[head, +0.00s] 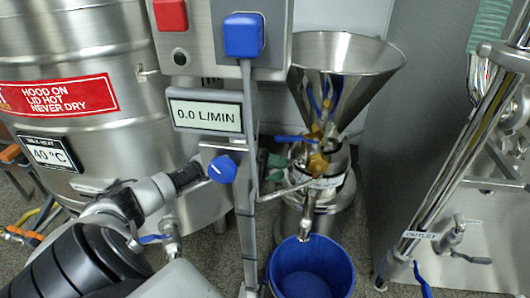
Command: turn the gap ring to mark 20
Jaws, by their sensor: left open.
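The colloid mill stands behind the post, under its steel funnel hopper (343,75). Its gap ring (322,182) looks like the pale-marked band below the hopper; the marks are too small to read. Brass parts (317,162) and a blue-handled lever sit just above it. Two green parts right of the post look like the fingers of my left gripper (269,171), apart and left of the ring. The post hides most of that gripper. My right gripper is not in view.
The post carries a 0.0 L/MIN display (206,115) and a blue knob (222,169) close to my wrist. A blue bucket (311,270) stands under the mill's spout. A hot steel tank (75,100) is at left, a steel pipe frame (450,165) at right.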

